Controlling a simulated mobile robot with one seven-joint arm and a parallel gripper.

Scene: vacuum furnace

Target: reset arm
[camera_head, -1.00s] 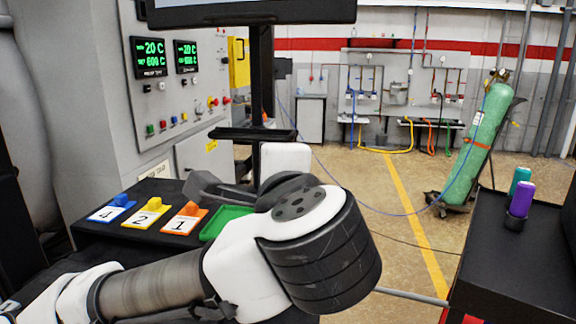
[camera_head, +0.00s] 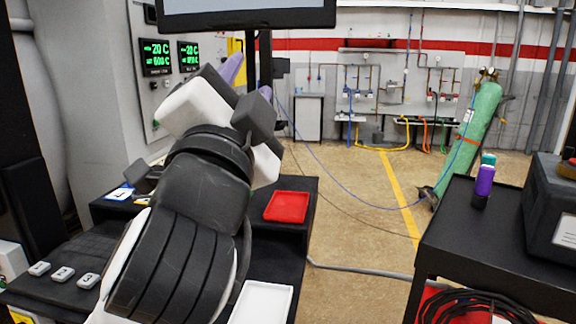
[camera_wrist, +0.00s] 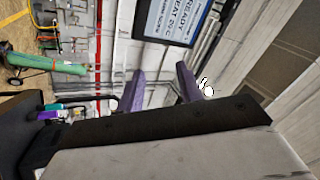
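My arm is raised across the left and centre of the head view. My gripper (camera_head: 250,78) points up in front of the furnace panel and the monitor post. Its two purple fingers also show in the wrist view (camera_wrist: 160,72), apart with nothing between them. The gripper is clear of the tables. The wrist view faces sideways toward the back wall and the monitor.
A red tray (camera_head: 287,206) and a white tray (camera_head: 262,302) lie on black surfaces. The black cart (camera_head: 450,232) at right holds a purple-and-teal bottle (camera_head: 484,182) and a dark case (camera_head: 550,215). A green cylinder (camera_head: 469,140) leans behind it.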

